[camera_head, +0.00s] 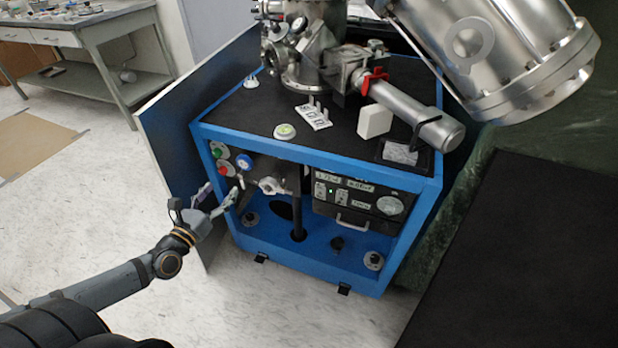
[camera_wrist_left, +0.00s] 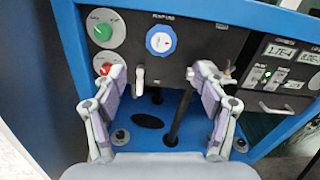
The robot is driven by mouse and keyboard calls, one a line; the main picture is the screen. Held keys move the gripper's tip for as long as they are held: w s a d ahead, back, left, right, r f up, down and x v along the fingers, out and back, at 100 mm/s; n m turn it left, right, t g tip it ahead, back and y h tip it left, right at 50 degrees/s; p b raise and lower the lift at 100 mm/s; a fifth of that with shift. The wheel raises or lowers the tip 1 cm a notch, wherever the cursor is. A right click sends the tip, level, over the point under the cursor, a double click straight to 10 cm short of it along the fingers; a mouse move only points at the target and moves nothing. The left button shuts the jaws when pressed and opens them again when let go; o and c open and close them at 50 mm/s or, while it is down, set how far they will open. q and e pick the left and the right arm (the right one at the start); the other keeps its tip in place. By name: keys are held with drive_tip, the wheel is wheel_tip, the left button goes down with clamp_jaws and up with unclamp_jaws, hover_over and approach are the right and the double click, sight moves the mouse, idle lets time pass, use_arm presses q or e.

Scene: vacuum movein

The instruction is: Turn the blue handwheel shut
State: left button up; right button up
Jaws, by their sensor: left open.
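The blue handwheel (camera_head: 244,161) is a small round wheel with a white centre on the dark front panel of the blue-framed cabinet. In the left wrist view the handwheel (camera_wrist_left: 161,40) sits near the top middle, facing me. My left gripper (camera_head: 221,191) is open and empty in front of the panel, at the lower left of the handwheel. In the wrist view the fingers of my left gripper (camera_wrist_left: 159,72) stand wide apart, and the wheel shows above and between their tips without contact. My right gripper is not in view.
A green knob (camera_wrist_left: 104,29) and a red knob (camera_wrist_left: 107,68) sit left of the wheel. A small pale lever (camera_wrist_left: 139,76) hangs below it. An instrument box (camera_head: 362,200) is to the right. The open door panel (camera_head: 165,125) stands at the cabinet's left.

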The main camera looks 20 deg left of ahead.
sight(243, 164)
use_arm(q)
drive_tip(key=shift+n, duration=0.3)
drive_tip(key=w+b, duration=0.1)
drive_tip(key=w, duration=0.5)
drive_tip(key=w+b, duration=0.1)
drive_tip(key=w, duration=0.2)
drive_tip(key=shift+w+d+b, duration=0.3)
drive_tip(key=shift+d, duration=0.1)
drive_tip(key=shift+w+d, duration=0.1)
drive_tip(key=shift+w, duration=0.4)
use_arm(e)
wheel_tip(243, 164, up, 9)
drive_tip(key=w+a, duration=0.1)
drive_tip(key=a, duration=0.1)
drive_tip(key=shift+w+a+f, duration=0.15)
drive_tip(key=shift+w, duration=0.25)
use_arm(q)
drive_tip(key=shift+c, duration=0.2)
drive_tip(key=c, duration=1.1)
